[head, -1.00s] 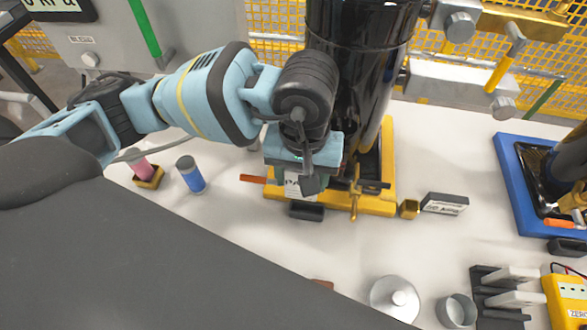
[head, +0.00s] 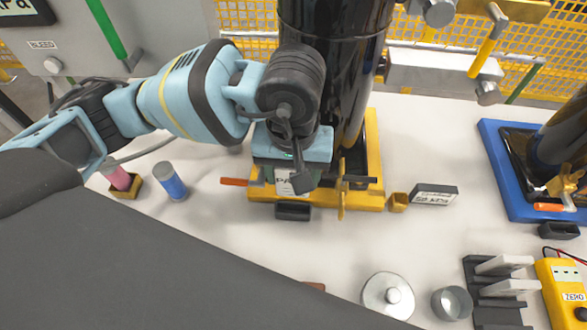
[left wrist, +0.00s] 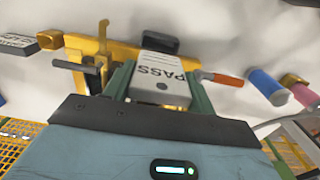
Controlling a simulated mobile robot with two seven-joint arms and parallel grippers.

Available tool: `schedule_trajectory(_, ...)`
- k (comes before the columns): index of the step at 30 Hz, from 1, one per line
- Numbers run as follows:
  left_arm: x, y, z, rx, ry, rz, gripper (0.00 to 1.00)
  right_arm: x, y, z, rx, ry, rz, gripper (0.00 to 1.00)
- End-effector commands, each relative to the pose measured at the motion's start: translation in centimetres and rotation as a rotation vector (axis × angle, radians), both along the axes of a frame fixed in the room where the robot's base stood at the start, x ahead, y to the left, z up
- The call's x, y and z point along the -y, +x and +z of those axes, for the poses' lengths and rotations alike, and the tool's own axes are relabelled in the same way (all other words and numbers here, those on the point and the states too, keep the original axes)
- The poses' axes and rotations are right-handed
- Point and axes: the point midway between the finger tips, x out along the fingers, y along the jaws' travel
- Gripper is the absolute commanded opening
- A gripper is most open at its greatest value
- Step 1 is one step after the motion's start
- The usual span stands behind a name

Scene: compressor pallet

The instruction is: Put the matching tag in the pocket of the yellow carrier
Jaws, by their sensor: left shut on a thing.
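My left gripper (head: 284,178) is shut on a white tag (head: 281,187) marked PASS. In the left wrist view the tag (left wrist: 160,76) lies between the two green fingers, its lettering upside down. The yellow carrier (head: 375,160) stands under a tall black cylinder. A small black pocket (head: 293,211) is at the carrier's front edge. In the left wrist view the tag's far end is close to the pocket (left wrist: 161,42). I cannot tell whether they touch. My right gripper is not in view.
A black rack (head: 478,270) with white tags stands at lower right beside a yellow meter (head: 565,285). A blue carrier (head: 500,165) is at right. A labelled block (head: 434,194) lies right of the yellow carrier. An orange-handled lever (head: 234,182) sticks out left of the carrier.

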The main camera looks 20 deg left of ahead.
Motion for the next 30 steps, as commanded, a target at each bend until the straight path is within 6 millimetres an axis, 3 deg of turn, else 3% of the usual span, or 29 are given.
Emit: schedule_trajectory(30, 0.0, 0.0, -7.2, -0.001, 0.001, -0.001, 0.34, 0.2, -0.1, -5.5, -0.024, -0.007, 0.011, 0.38)
